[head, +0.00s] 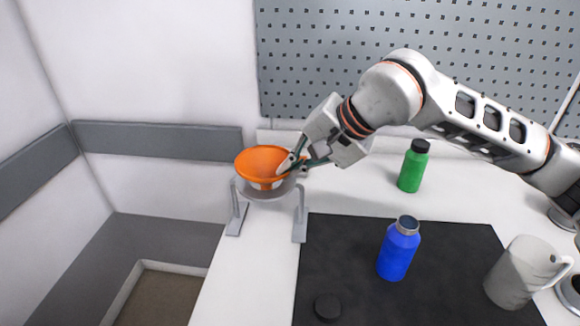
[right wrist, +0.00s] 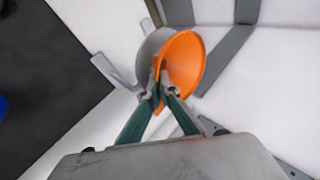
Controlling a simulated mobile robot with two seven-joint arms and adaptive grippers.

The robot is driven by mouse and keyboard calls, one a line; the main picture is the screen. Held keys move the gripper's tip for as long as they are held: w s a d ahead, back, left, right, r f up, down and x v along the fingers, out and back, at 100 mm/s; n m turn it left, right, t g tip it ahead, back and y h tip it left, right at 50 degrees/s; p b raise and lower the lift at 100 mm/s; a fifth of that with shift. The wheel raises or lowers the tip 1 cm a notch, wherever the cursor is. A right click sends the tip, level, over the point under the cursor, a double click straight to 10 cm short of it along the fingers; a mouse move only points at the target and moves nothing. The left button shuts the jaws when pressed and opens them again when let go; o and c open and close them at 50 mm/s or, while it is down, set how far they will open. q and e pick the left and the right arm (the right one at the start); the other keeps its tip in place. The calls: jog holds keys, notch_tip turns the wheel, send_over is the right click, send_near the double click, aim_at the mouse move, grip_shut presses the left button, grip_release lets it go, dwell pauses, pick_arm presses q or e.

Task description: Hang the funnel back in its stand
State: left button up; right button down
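The orange funnel (head: 262,161) is at the grey stand (head: 301,222), with its wide mouth up and its lower part at the stand's ring. I cannot tell whether it rests fully on the ring. My right gripper (head: 293,167) reaches in from the right and is shut on the funnel's right rim. In the right wrist view the fingers (right wrist: 162,90) sit on either side of the orange funnel wall (right wrist: 186,62), with the grey stand (right wrist: 110,70) behind. My left gripper is not in view.
A blue bottle (head: 398,250) with its top open and a black cap (head: 327,307) are on the black mat (head: 340,255). A green bottle (head: 413,168) stands behind. A pegboard (head: 420,60) backs the table.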

jog(key=shift+f, duration=0.15)
jog(key=c, duration=2.8)
grip_release()
jog(key=o, duration=0.6)
jog(key=o, duration=0.3)
jog(key=shift+w+p+v, duration=0.2)
jog(key=shift+p+v, duration=0.7)
jog(key=shift+v, duration=2.1)
jog(key=shift+d, duration=0.15)
